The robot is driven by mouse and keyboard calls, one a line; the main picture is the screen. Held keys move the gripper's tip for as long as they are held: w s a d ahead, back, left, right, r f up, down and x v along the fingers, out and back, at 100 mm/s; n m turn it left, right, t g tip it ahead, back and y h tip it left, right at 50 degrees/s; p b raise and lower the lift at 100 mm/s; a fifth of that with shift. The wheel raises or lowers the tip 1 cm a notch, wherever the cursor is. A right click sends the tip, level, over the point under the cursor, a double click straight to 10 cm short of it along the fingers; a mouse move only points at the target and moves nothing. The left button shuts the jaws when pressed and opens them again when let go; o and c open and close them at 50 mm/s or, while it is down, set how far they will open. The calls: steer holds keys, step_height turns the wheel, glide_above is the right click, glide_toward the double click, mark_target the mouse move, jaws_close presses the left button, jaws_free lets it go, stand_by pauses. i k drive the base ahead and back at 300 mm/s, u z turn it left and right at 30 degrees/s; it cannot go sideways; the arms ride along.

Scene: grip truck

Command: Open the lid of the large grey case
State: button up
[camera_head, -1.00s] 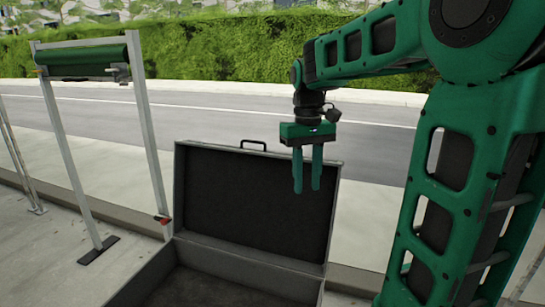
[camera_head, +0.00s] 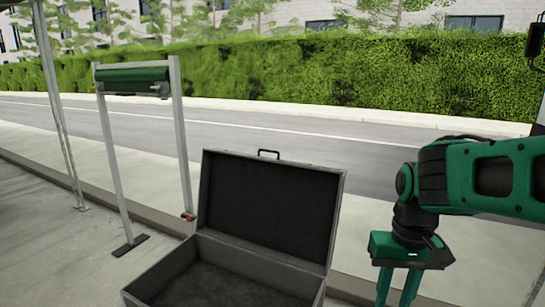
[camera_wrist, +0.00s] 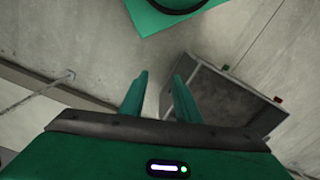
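The large grey case (camera_head: 180,270) stands at the lower middle of the head view, its front cut off by the picture edge. Its lid (camera_head: 270,205) is raised nearly upright, dark lining showing, with a black handle (camera_head: 268,153) on its top edge. The case interior looks empty. My gripper (camera_head: 396,295) is to the right of the case, pointing down, apart from the lid. Its fingertips leave the bottom of the head view. In the wrist view my gripper (camera_wrist: 160,78) has its fingers apart with nothing between them. A grey box shape, apparently the case (camera_wrist: 188,75), lies beyond the right finger.
A metal stand with a green roll (camera_head: 133,74) stands behind the case to the left. A curb (camera_head: 345,285) and pale pavement run behind the case, then a road (camera_head: 300,135) and a hedge (camera_head: 330,75). The pavement right of the lid is clear.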

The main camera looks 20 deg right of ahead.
mark_target(287, 212)
steer(key=z, duration=0.05)
steer(key=k, duration=1.05)
steer(key=z, duration=1.05)
steer(key=i, duration=2.15)
steer(key=u, duration=1.25)
